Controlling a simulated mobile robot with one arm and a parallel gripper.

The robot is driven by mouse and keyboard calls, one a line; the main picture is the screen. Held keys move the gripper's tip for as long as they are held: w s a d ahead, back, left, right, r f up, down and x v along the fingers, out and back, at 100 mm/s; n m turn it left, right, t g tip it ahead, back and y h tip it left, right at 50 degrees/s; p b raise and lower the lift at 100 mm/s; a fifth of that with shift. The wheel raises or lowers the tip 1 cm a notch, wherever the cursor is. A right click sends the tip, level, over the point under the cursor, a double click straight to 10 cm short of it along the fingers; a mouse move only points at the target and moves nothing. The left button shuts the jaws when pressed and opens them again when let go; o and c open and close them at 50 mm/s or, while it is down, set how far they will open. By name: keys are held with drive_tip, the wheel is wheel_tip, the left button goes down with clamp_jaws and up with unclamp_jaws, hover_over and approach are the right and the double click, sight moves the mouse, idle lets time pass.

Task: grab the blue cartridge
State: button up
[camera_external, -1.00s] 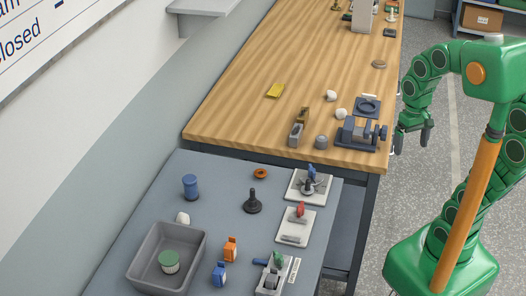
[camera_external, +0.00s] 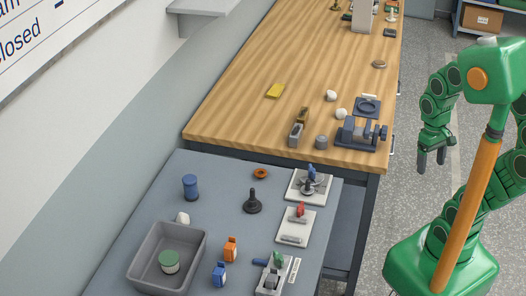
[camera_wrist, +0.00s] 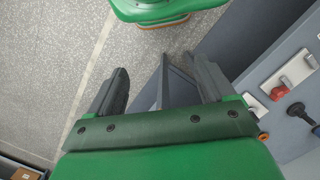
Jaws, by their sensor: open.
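A small blue block with a pale patch, which I take as the blue cartridge (camera_external: 219,274), stands on the grey bench at the lower middle of the external view, just right of the grey bin. A similar orange block (camera_external: 230,249) stands just behind it. My gripper (camera_external: 431,160) hangs over the floor, right of the tables and well away from the cartridge. In the wrist view my gripper (camera_wrist: 158,72) has its fingers apart with nothing between them. I cannot make out the cartridge in the wrist view.
The grey bench (camera_external: 225,170) also holds a grey bin (camera_external: 200,250) with a green-topped item (camera_external: 169,262), a blue cylinder (camera_external: 190,187), a black knob piece (camera_external: 252,202) and a red-handled plate (camera_external: 300,212). A wooden table (camera_external: 240,110) adjoins it behind. The floor below my gripper is clear.

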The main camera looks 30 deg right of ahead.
wheel_tip(320, 180, up, 5)
drive_tip(key=w+a+n+t, duration=0.1)
drive_tip(key=w+a+t, duration=0.15)
drive_tip(key=w, duration=0.65)
drive_tip(key=w+a+n+t, duration=0.1)
drive_tip(key=w+a+t, duration=0.15)
drive_tip(key=w, duration=0.65)
drive_tip(key=w+a+n+t+y, duration=0.2)
drive_tip(key=w+a+t, duration=0.1)
drive_tip(key=w+a, duration=1.35)
drive_tip(key=n+t+y, duration=0.4)
drive_tip(key=n+y, duration=0.1)
drive_tip(key=y, duration=0.3)
hover_over(196, 180)
drive_tip(key=s+d, duration=0.3)
wheel_tip(196, 180, down, 20)
drive_tip(key=shift+d+r, duration=0.15)
drive_tip(key=shift+x, duration=3.7)
